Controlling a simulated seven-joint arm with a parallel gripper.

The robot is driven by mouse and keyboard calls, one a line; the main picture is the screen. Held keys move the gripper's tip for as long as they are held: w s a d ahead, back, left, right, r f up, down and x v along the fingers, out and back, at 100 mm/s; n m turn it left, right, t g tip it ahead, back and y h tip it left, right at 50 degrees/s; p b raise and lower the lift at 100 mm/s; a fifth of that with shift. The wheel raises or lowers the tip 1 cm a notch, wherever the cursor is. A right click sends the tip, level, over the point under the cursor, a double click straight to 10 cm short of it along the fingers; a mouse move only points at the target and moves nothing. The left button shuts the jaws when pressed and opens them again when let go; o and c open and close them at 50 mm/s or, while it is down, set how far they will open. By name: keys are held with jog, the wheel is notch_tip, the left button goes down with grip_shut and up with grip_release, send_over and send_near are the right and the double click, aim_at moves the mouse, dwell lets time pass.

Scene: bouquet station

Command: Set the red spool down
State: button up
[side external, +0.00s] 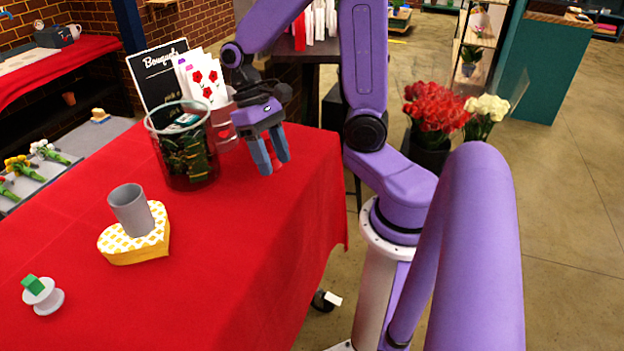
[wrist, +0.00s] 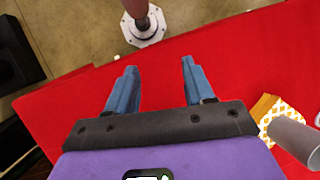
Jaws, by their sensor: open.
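My gripper (side external: 273,163) is open above the far right part of the red-covered table (side external: 215,265), fingers pointing down. In the wrist view the two blue fingers of my gripper (wrist: 159,68) stand apart, with only plain red cloth visible between them. I cannot make out a red spool for certain. A small pinkish-red patch shows by the fingertips in the side view, but I cannot tell it from the cloth. A white spool (side external: 48,302) with a green cube (side external: 33,284) on it stands at the near left.
A glass container (side external: 170,145) with dark green contents stands left of my gripper, near a black sign (side external: 155,70). A grey cup (side external: 130,210) stands on a yellow heart-shaped box (side external: 135,257). The cloth at the table's near right is clear.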

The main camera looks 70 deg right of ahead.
jog(key=s+a+r+n+t+h, duration=0.1)
jog(key=s+a+n+t, duration=0.3)
jog(key=s+n, duration=0.6)
jog(key=shift+s+a+r+n+t+h, duration=0.3)
jog(key=shift+a+n, duration=0.85)
jog(key=shift+n, duration=0.95)
jog(key=shift+f, duration=0.1)
